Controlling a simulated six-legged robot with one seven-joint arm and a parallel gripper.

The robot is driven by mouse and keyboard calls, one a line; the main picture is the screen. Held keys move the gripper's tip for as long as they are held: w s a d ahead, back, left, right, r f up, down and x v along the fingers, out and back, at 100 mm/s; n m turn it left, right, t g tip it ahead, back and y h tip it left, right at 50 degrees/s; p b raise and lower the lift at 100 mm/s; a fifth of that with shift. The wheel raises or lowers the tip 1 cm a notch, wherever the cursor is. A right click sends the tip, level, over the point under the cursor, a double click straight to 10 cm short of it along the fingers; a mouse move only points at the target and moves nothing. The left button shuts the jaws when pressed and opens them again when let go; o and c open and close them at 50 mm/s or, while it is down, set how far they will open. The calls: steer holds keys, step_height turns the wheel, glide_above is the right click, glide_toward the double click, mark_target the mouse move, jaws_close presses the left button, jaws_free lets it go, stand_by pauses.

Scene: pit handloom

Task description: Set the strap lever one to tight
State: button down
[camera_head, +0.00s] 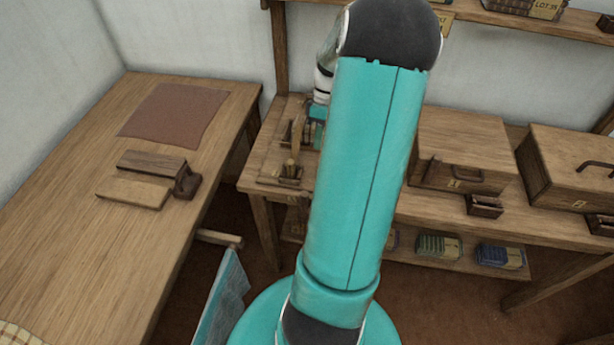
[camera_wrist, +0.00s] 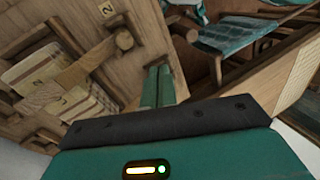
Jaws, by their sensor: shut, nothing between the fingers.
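Two small wooden levers stand on the left end of the long bench. The nearer lever (camera_head: 290,168) has a rounded top and rises from a dark base; the farther lever (camera_head: 296,128) is close to my gripper and partly covered. In the wrist view a wooden lever with a round end (camera_wrist: 123,40) lies left of my fingers, near a plate marked 2 (camera_wrist: 107,9). I cannot tell which lever is strap lever one. My gripper (camera_wrist: 159,70) is shut and empty, its green fingers together, apart from the round end. My arm hides part of the bench.
Pale strapped bundles (camera_wrist: 38,62) lie beside the lever in the wrist view. Wooden chests (camera_head: 465,150) stand on the bench right of my arm. A table (camera_head: 60,215) at left holds a brown cloth (camera_head: 172,114) and wooden blocks (camera_head: 133,193). A shelf runs above the bench.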

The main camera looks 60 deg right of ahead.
mark_target(304, 208)
steer(key=x, duration=0.9)
steer(key=shift+s+a+f, duration=0.1)
steer(key=shift+a+f, duration=0.05)
steer(key=shift+f, duration=0.05)
steer(key=a, duration=0.3)
steer(key=shift+s+a+f, duration=0.15)
steer(key=shift+s+f, duration=0.15)
steer(key=shift+s, duration=0.1)
steer(key=shift+a, duration=0.4)
steer(key=shift+f, duration=0.1)
steer(key=shift+s, duration=0.1)
